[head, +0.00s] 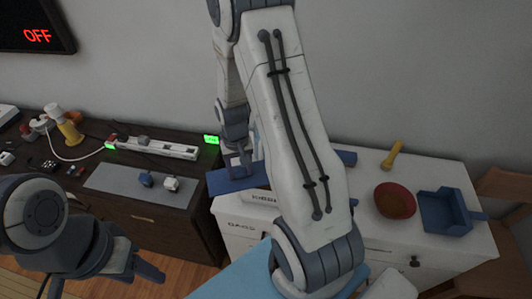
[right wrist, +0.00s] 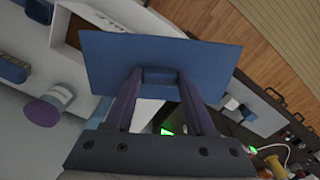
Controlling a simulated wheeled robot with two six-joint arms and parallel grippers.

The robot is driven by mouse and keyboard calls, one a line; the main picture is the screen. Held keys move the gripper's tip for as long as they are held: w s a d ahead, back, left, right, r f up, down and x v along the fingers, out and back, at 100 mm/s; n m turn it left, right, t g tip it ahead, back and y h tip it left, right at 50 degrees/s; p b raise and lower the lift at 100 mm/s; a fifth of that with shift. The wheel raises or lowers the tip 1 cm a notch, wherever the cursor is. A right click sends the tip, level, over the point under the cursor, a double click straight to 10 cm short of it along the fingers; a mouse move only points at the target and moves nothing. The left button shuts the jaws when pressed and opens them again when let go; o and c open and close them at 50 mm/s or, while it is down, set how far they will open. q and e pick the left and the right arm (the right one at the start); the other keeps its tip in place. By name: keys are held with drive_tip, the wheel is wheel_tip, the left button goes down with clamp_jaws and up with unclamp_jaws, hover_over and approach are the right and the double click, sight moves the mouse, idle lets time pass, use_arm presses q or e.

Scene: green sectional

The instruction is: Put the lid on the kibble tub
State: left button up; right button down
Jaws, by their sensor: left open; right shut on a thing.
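The blue lid (head: 238,181) is held by my right gripper (head: 236,168), which is shut on it. In the right wrist view the lid (right wrist: 160,55) is a flat blue rectangle, with my right gripper's fingers (right wrist: 158,85) at its raised handle. The white kibble tub (head: 261,196) stands on the white cabinet, largely hidden behind my right arm. In the right wrist view the tub (right wrist: 62,25) shows a brown inside beside the lid, which overlaps it in the picture. I cannot tell the gap between them. My left gripper (head: 106,276) is open and empty at the lower left.
On the white cabinet (head: 440,258) are a red bowl (head: 395,200), a blue scoop-like tray (head: 443,210) and a yellow item (head: 392,155). The dark desk (head: 150,205) holds a grey mat (head: 120,183), a power strip (head: 160,147) and small items. A wooden chair (head: 505,200) stands at right.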

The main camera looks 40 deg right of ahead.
drive_tip(key=s+d+m, duration=0.1)
drive_tip(key=d+m, duration=0.1)
drive_tip(key=d, duration=0.1)
drive_tip(key=s+d+r+m+b, duration=0.1)
drive_tip(key=d, duration=0.2)
drive_tip(key=s+d+m, duration=0.1)
drive_tip(key=d+m, duration=0.1)
drive_tip(key=d, duration=0.1)
drive_tip(key=shift+d+r+m+b, duration=0.3)
drive_tip(key=shift+d+r+b, duration=0.05)
drive_tip(key=shift+d, duration=0.05)
wheel_tip(320, 180, down, 5)
drive_tip(key=b, duration=0.4)
drive_tip(key=shift+a, duration=0.1)
drive_tip(key=shift+f+b, duration=0.65)
drive_tip(key=shift+f, duration=0.05)
drive_tip(key=shift+s, duration=0.1)
drive_tip(key=shift+f, duration=0.6)
idle(0.9)
unclamp_jaws()
idle(0.4)
